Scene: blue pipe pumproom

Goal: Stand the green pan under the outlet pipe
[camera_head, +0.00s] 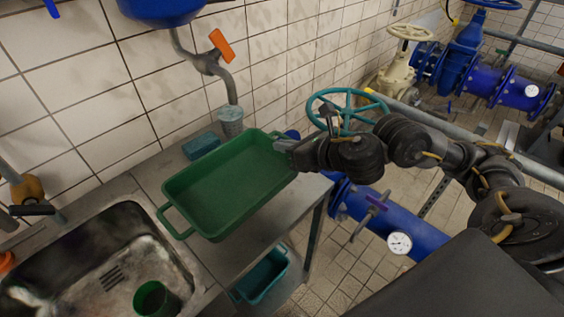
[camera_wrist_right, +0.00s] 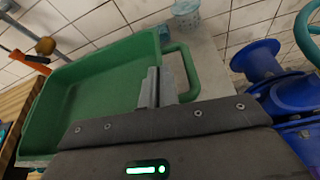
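The green pan (camera_head: 225,185) is a shallow rectangular tray with loop handles at its ends. It lies over the metal counter, right of the sink, and looks empty. The grey outlet pipe (camera_head: 228,82) with an orange lever (camera_head: 222,46) comes down along the tiled wall behind the pan. Its lower end points at a grey perforated cup (camera_head: 231,121). My right gripper (camera_head: 281,146) is at the pan's right end. In the right wrist view its fingers (camera_wrist_right: 158,88) sit close together across the pan's end wall, beside the handle (camera_wrist_right: 188,70). My left gripper is not visible.
A teal block (camera_head: 201,145) lies behind the pan near the wall. The sink (camera_head: 75,255) on the left holds a green cup (camera_head: 153,298). A teal bin (camera_head: 262,276) is below the counter. A teal handwheel (camera_head: 345,108) and blue pipes (camera_head: 405,225) stand to the right.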

